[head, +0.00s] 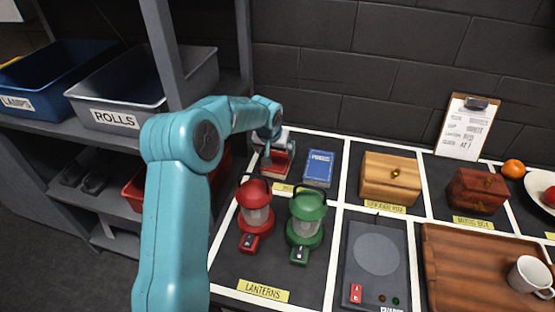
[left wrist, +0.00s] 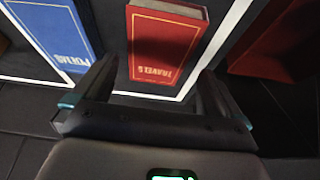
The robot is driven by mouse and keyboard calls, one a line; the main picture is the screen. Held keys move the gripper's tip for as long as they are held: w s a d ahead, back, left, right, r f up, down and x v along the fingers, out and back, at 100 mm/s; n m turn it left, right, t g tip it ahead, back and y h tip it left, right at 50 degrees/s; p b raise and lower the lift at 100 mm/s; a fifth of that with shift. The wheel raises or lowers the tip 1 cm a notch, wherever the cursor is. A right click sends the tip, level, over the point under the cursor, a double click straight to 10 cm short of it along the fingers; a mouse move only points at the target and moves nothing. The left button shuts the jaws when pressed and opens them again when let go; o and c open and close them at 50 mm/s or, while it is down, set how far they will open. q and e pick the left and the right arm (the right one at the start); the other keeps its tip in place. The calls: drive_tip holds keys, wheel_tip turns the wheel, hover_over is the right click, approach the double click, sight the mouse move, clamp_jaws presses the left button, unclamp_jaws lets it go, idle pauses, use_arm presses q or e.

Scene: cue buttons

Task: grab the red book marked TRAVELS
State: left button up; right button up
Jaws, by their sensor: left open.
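The red book marked TRAVELS (left wrist: 163,45) lies flat on the dark table, its cover up and its title upside down in the left wrist view. In the head view the red book (head: 270,170) is partly hidden by my left gripper (head: 275,155), at the table's back left. In the left wrist view my left gripper (left wrist: 157,72) is open, with a finger towards each side of the book's near end. No grip on the book shows. My right gripper is in neither view.
A blue book (head: 319,168) lies just right of the red one. A red lantern (head: 255,205) and a green lantern (head: 306,215) stand in front. A shelf with bins, including ROLLS (head: 115,118), is left. Wooden boxes, one pale (head: 390,180), stand further right.

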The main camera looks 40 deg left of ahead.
sight(278, 157)
use_arm(q)
drive_tip(key=x, duration=0.3)
drive_tip(key=p+x, duration=0.1)
drive_tip(key=x, duration=0.1)
drive_tip(key=shift+w+a+f, duration=0.1)
drive_tip(key=shift+w+f, duration=0.05)
drive_tip(key=shift+w, duration=0.25)
drive_tip(key=c, duration=0.7)
drive_tip(key=shift+c, duration=1)
